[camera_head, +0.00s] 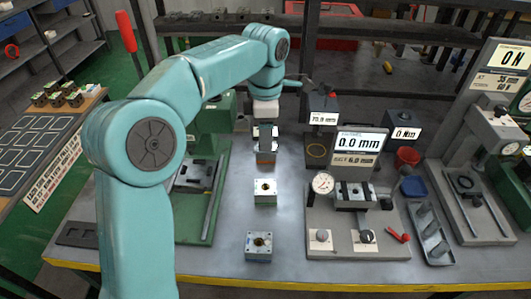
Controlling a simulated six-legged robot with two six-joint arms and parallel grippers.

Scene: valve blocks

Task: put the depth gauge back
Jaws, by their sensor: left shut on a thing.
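My left gripper (265,133) points down over the middle of the bench. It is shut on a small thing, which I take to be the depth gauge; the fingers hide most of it. A metal valve block (265,200) with a round hole stands nearer on the bench, below the gripper in the picture. A second block (258,252) stands nearer the front edge. My right gripper is not in view.
A fixture plate (340,245) with a dial and a 0.0 mm display (357,145) stands at the right. A red cup (407,157), a grey tray (430,235) and a press (480,140) are farther right. A green-based stand (200,225) is at the left.

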